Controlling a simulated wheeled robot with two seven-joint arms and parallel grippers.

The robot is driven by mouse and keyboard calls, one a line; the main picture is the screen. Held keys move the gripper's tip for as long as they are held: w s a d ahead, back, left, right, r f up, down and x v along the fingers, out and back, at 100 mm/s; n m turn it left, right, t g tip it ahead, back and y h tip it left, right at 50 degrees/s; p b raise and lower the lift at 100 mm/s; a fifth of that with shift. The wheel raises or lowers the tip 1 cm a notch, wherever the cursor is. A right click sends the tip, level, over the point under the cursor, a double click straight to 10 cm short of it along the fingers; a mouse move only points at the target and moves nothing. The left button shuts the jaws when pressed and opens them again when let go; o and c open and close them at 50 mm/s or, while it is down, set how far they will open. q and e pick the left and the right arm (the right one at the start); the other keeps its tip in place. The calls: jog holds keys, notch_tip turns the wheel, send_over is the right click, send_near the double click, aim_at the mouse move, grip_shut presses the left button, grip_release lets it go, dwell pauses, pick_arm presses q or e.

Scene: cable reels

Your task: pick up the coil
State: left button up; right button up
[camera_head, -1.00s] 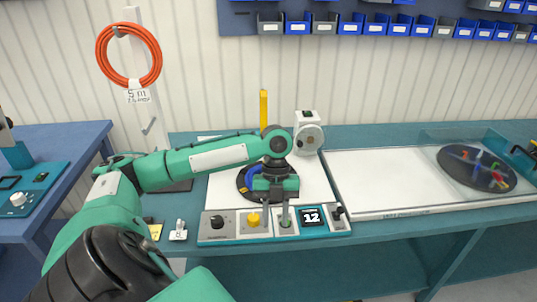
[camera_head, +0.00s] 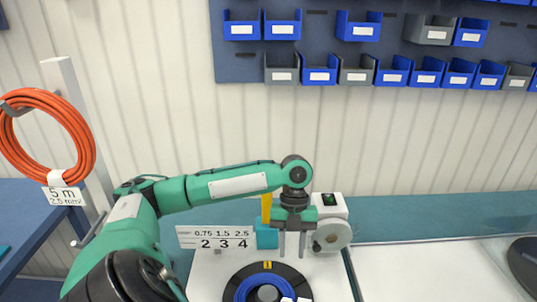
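An orange coil (camera_head: 78,130) hangs on a hook of a white post at the left, with a "5 m 2.5 mm²" tag (camera_head: 63,196). A blue coil (camera_head: 246,287) lies on a dark round reel plate (camera_head: 226,292) at the bottom, around a grey hub; the frame edge cuts it off. My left gripper (camera_head: 292,254) points down above and behind the reel plate. Its two fingers are apart with nothing visible between them. It is clear of the orange coil. My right gripper is not in view.
A white machine with a round grey wheel (camera_head: 332,235) stands just right of my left gripper. A number plate (camera_head: 214,238) and a yellow upright (camera_head: 266,207) are close by. Blue and grey bins (camera_head: 361,27) hang on the wall. The bench at the right has a white surface (camera_head: 430,270).

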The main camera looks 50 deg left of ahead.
pick_arm(q)
jog(key=p, duration=0.1)
send_over(289, 296)
jog(key=w+a, duration=0.2)
jog(key=f, duration=0.7)
jog(key=shift+s+d+f, duration=0.15)
jog(key=shift+s+d, duration=0.05)
jog(key=p+x, duration=0.1)
jog(key=x, duration=0.4)
jog(key=shift+d+f+p, duration=0.1)
jog(key=shift+f+p, duration=0.1)
jog(key=shift+p, duration=0.15)
jog(key=shift+f, duration=0.2)
grip_shut()
